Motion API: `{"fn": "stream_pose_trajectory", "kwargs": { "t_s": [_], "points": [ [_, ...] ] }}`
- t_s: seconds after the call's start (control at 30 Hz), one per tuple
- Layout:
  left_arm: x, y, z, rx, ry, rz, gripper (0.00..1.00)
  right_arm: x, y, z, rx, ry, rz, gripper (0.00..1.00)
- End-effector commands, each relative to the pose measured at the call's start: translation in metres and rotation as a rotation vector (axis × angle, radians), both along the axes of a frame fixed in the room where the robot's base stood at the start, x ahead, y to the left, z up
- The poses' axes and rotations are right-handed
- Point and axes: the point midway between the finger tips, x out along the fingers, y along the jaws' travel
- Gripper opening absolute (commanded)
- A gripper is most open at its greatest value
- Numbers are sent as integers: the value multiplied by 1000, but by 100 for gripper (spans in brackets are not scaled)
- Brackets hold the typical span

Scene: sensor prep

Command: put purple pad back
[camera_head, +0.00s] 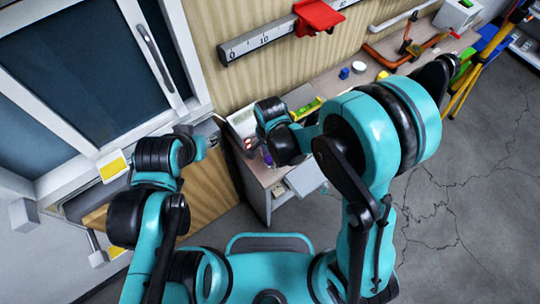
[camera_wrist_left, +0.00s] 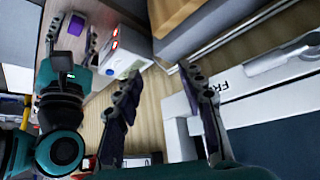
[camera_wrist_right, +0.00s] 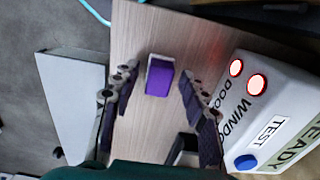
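The purple pad (camera_wrist_right: 160,78), a small block with a pale end, lies on the wood-grain tabletop in the right wrist view. It also shows in the left wrist view (camera_wrist_left: 77,25) and as a small purple spot in the head view (camera_head: 268,157). My right gripper (camera_wrist_right: 158,70) is open, its fingers on either side of the pad with gaps visible; I cannot tell its height above the table. My left gripper (camera_wrist_left: 160,72) is open and empty, near the white-framed cabinet (camera_head: 155,60) with dark panes.
A white box (camera_wrist_right: 262,115) with red lights, a blue button and DOOR, WINDOW and TEST labels stands beside the pad. An open drawer (camera_head: 306,178) juts out below the worktop. Yellow pads (camera_head: 113,167) sit by the cabinet.

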Motion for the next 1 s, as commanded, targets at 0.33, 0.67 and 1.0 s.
{"fn": "stream_pose_trajectory", "kwargs": {
  "t_s": [0.33,0.67,1.0],
  "points": [
    [0,0,8,0,0,0,40,0,0,13,0,0,0,44],
    [0,0,30,0,0,0,40,0,0,86,0,0,0,44],
    [0,0,38,0,0,0,40,0,0,123,0,0,0,44]
  ]
}}
